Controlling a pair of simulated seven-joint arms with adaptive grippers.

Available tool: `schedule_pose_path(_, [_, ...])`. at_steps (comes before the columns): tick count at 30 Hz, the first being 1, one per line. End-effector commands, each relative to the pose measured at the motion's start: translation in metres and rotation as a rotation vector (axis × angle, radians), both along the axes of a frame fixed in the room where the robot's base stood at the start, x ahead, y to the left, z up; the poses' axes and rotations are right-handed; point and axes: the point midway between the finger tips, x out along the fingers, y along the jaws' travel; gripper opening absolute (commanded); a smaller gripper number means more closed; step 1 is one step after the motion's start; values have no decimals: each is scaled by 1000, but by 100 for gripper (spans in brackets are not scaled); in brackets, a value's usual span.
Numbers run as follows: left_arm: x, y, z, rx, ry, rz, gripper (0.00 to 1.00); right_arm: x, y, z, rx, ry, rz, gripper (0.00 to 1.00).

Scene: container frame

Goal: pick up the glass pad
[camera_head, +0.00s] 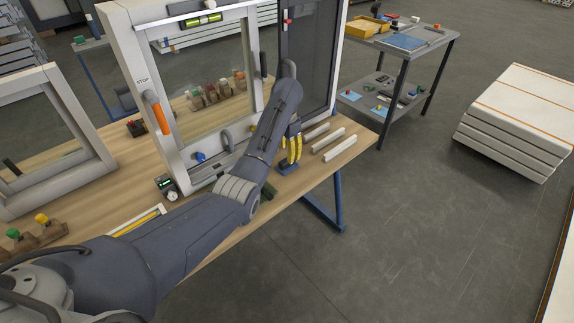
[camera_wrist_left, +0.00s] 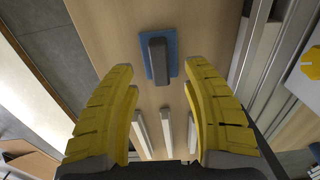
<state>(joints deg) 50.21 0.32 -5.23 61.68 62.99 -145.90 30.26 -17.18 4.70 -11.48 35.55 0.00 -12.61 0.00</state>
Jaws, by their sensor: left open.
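The glass pad, a flat blue pad with a dark grey block handle, lies on the wooden table. It shows in the head view (camera_head: 288,170) below my left gripper (camera_head: 291,153), and in the left wrist view (camera_wrist_left: 172,60) ahead of the fingertips. My left gripper has yellow ribbed fingers, spread apart with nothing between them; it also shows in the left wrist view (camera_wrist_left: 159,72). The handle lines up with the gap between the fingers. Whether a finger touches the pad cannot be told. My right gripper is not in view.
Three pale strips (camera_head: 340,149) lie on the table (camera_head: 309,175) beside the pad. A framed window unit (camera_head: 168,150) stands upright close to my left arm. The table's front edge is near the pad. A grey cart (camera_head: 392,50) and stacked white panels (camera_head: 517,115) stand behind right.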

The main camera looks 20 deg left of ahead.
Motion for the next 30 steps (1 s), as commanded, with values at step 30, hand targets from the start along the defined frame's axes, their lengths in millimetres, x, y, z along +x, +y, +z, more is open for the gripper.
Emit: schedule_pose_path(30, [2, -2, -53, -1, -1, 0, 44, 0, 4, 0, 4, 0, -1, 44])
